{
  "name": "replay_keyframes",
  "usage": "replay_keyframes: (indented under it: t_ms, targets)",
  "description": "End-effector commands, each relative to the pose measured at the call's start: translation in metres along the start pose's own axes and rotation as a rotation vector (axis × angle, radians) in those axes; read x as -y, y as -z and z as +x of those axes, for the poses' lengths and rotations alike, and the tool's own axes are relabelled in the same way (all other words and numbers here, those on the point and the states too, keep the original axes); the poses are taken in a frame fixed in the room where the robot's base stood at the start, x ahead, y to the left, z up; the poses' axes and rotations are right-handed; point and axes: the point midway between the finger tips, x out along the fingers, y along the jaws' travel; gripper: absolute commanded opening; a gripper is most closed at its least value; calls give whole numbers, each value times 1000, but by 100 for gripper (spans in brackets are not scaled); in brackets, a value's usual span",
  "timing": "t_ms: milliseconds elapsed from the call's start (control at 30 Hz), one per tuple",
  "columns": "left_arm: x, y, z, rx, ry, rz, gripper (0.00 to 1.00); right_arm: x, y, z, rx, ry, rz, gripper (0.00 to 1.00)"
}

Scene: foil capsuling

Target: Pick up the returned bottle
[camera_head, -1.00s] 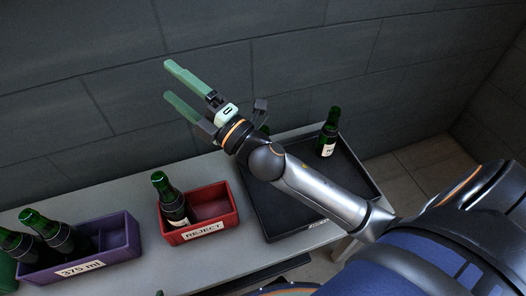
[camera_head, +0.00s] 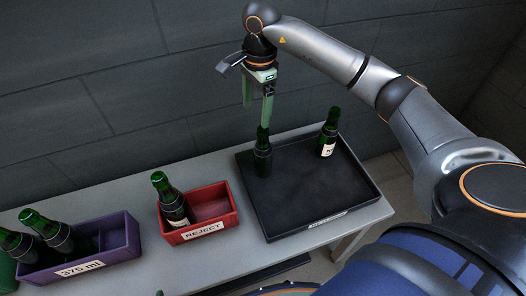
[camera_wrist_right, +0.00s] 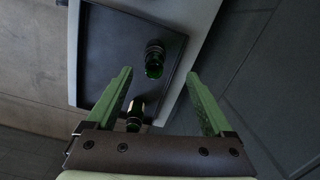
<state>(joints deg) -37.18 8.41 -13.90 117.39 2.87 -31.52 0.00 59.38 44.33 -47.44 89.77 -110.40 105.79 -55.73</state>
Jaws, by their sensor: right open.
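Two dark green bottles stand upright in the black tray (camera_head: 300,206). The left one (camera_head: 262,158) has no label that I can see; the right one (camera_head: 329,132) has a white label, in the back right corner. My right gripper (camera_head: 256,113) is open and empty, fingers pointing down, just above the left bottle's neck. In the right wrist view, the left bottle (camera_wrist_right: 154,62) appears between the open fingers (camera_wrist_right: 160,73), below them. The labelled bottle (camera_wrist_right: 135,118) shows beside one finger, partly hidden by the gripper. My left gripper is out of view.
A red REJECT crate (camera_head: 210,228) left of the tray holds one bottle (camera_head: 170,196) in its left compartment. A purple "375 ml" crate (camera_head: 113,258) holds bottles at the far left. A grey wall (camera_head: 150,90) stands close behind the table. The tray's front half is clear.

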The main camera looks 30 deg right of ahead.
Motion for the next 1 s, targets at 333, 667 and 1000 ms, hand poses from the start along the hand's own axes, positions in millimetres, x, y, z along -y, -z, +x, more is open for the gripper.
replay_keyframes:
  t_ms: [333,667,1000]
  targets:
    - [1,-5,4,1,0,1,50,-4,20,41,-62,-24,9,86]
    - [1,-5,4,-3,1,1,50,-5,21,73,-59,-21,9,86]
    - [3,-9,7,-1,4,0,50,-10,22,117,-59,-19,9,86]
